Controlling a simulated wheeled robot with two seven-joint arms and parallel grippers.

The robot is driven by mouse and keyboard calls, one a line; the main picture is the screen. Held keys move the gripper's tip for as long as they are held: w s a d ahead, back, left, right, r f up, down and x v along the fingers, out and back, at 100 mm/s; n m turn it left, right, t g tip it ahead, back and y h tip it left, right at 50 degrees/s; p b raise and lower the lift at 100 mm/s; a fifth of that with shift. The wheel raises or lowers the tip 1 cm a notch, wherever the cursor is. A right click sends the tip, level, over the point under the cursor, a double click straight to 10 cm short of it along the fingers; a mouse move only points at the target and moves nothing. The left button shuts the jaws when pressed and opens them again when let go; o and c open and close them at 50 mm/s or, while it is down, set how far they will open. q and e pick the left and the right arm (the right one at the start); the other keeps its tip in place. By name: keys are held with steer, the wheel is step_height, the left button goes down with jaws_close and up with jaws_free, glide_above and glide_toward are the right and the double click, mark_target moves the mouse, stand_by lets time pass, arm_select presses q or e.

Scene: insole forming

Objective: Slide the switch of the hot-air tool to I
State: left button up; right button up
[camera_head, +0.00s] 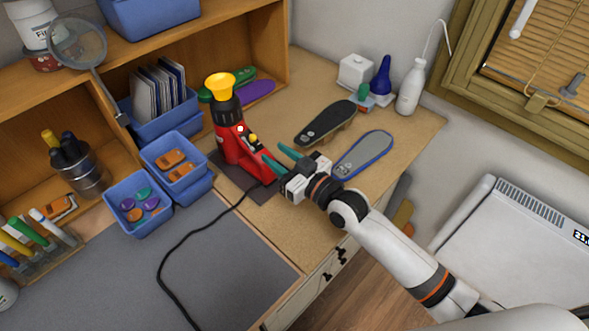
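The hot-air tool (231,143) stands upright on a dark mat on the desk. It has a red body, a black upper section and a yellow nozzle at the top. A black cord runs from its foot. Its switch is too small to make out clearly. My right gripper (278,158) comes in from the lower right, with its teal fingers spread apart. The fingertips are beside the right side of the tool's red body, and nothing shows between them. I cannot tell whether a finger touches the tool. My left gripper is not in view.
Blue bins (138,204) with small parts stand left of the tool. A black insole (325,122) and a blue-edged grey insole (363,154) lie to the right. A white bottle (411,88) stands farther back. The grey mat (215,265) in front is clear except for the cord.

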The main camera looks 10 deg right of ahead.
steer(key=b+v, duration=0.1)
steer(key=v, duration=0.4)
steer(key=shift+s+d, duration=0.2)
steer(key=shift+s, duration=0.05)
